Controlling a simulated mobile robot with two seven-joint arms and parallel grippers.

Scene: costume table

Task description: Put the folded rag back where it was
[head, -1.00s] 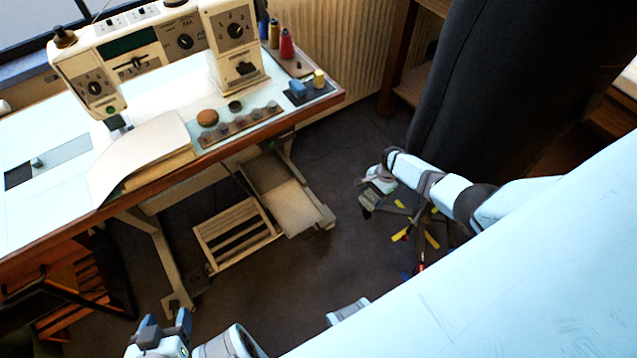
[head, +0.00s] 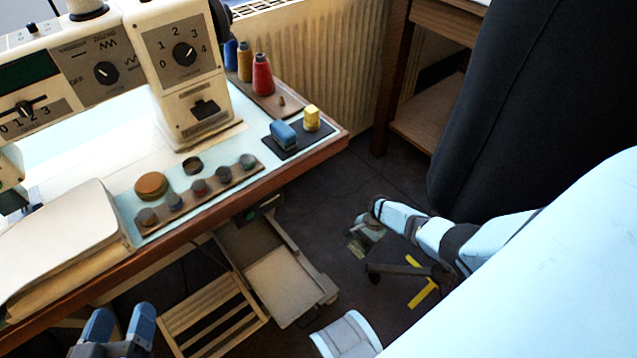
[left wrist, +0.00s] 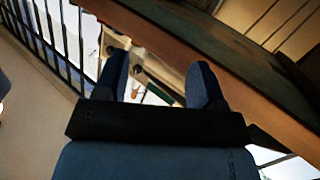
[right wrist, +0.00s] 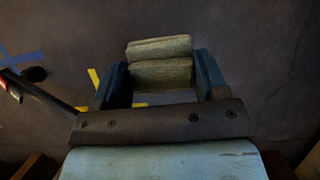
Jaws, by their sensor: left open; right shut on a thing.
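The folded rag (right wrist: 162,72) is a grey-green stacked cloth between the two fingers of my right gripper (right wrist: 162,85) in the right wrist view. The gripper is shut on it, above the dark floor. In the head view the rag (head: 358,244) shows small at the end of my right arm, right of the sewing table and well below its top. My left gripper (head: 120,328) is open and empty at the lower left of the head view, in front of the table edge. It also shows in the left wrist view (left wrist: 160,85).
The sewing table (head: 290,168) carries a sewing machine (head: 190,70), a button strip (head: 205,195), thread spools (head: 262,75) and blue and yellow blocks on a dark pad (head: 297,142). A dark upright form (head: 520,100) stands right. Yellow tape (head: 424,290) marks the floor.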

